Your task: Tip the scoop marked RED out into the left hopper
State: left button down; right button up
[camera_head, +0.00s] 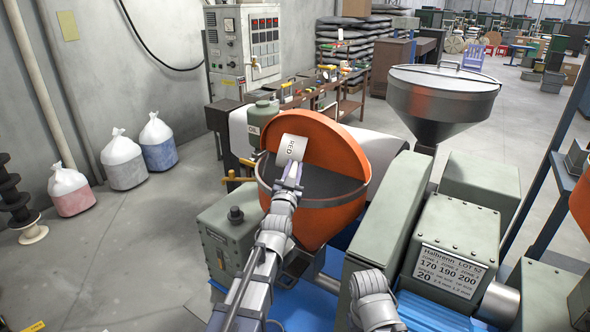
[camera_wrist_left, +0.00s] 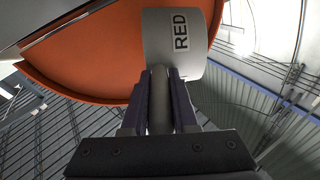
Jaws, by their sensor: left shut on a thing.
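The scoop marked RED (camera_head: 291,149) is a light grey cup with a dark-lettered label, held over the left hopper. The left hopper (camera_head: 328,215) is an orange bowl with a dark band and an orange lid standing open behind. My left gripper (camera_head: 290,180) is shut on the scoop's handle. In the left wrist view the scoop (camera_wrist_left: 190,42) shows its RED label, and its handle (camera_wrist_left: 160,100) runs between the fingers (camera_wrist_left: 160,95) against the orange hopper (camera_wrist_left: 90,60). The scoop's mouth and contents are hidden. My right gripper is out of view; only part of that arm shows.
A grey metal hopper (camera_head: 440,95) with a lid stands at the right. A grey machine box with a label plate (camera_head: 448,270) is in front of it. A green OIL can (camera_head: 262,118) stands behind the orange hopper.

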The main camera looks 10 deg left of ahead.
pick_arm(q)
jog(key=shift+w+a+r+n+p, duration=0.1)
jog(key=shift+a+r+n+p, duration=0.2)
jog(key=shift+r+n, duration=0.2)
jog(key=a+r+n+g+y+p, duration=0.1)
jog(key=r+n+p, duration=0.3)
jog(key=n, duration=0.7)
jog(key=a+r+n+g+y+p, duration=0.1)
jog(key=a+r+n+y+p, duration=0.2)
jog(key=n+p, duration=0.6)
jog(key=a+r+n, duration=0.1)
jog(key=n, duration=0.1)
jog(key=shift+s+r+n+g, duration=0.2)
jog(key=shift+r+n+g, duration=0.1)
jog(key=shift+r+g, duration=0.1)
jog(key=shift+f, duration=0.1)
